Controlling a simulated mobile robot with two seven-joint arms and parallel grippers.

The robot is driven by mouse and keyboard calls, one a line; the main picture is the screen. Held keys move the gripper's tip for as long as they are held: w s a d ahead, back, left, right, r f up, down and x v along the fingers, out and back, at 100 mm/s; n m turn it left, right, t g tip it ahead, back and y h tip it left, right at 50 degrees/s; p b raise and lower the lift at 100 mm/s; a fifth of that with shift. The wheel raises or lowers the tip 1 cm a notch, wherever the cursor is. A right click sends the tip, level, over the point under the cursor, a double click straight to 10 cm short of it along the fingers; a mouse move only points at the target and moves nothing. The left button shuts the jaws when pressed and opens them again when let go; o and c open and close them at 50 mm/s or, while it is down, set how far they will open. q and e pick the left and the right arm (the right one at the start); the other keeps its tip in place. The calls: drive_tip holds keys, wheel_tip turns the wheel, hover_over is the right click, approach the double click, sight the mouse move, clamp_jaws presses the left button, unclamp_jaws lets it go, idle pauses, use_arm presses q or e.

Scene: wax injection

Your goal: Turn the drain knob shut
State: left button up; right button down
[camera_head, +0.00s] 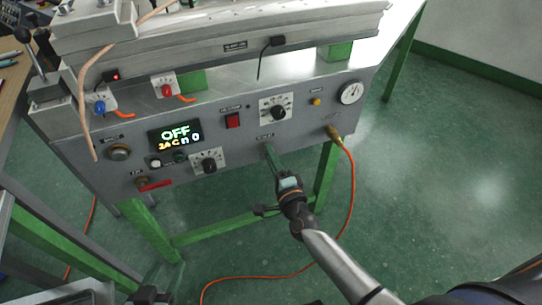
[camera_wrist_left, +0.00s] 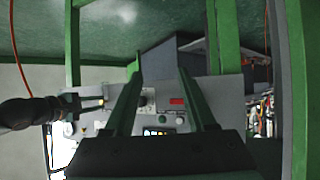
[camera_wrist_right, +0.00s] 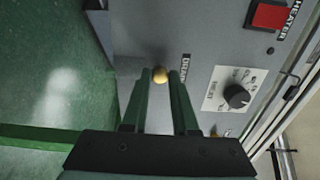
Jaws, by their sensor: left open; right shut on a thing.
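The drain knob (camera_wrist_right: 160,75) is a small round brass-coloured knob beside the DRAIN label on the grey panel. My right gripper (camera_wrist_right: 161,77) is shut on it, one green finger on each side. In the head view my right gripper (camera_head: 269,151) reaches the lower edge of the panel and hides the knob. My left gripper (camera_wrist_left: 160,78) is open and empty, with its fingers pointing toward the panel from a distance. In the head view a dark part of my left gripper (camera_head: 150,294) shows at the bottom edge.
The grey control panel (camera_head: 222,145) carries a display (camera_head: 176,134), a red switch (camera_head: 233,121), black dials and a gauge (camera_head: 351,93). An orange hose (camera_head: 352,190) hangs right of my right gripper. Green table legs (camera_head: 325,175) stand below. The floor at right is clear.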

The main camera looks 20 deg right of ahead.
drive_tip(key=c, duration=1)
unclamp_jaws()
use_arm(q)
drive_tip(key=shift+s+f, duration=0.2)
drive_tip(key=shift+f, duration=0.1)
use_arm(e)
drive_tip(key=o, duration=0.3)
use_arm(q)
drive_tip(key=s+f+g, duration=0.1)
drive_tip(key=s+f+g+p, duration=0.1)
drive_tip(key=shift+s+d+f, duration=0.2)
drive_tip(key=shift+s+f, duration=0.1)
drive_tip(key=shift+s, duration=0.1)
use_arm(e)
drive_tip(key=s, duration=1.2)
drive_tip(key=shift+s+d, duration=0.3)
drive_tip(key=shift+d, duration=0.05)
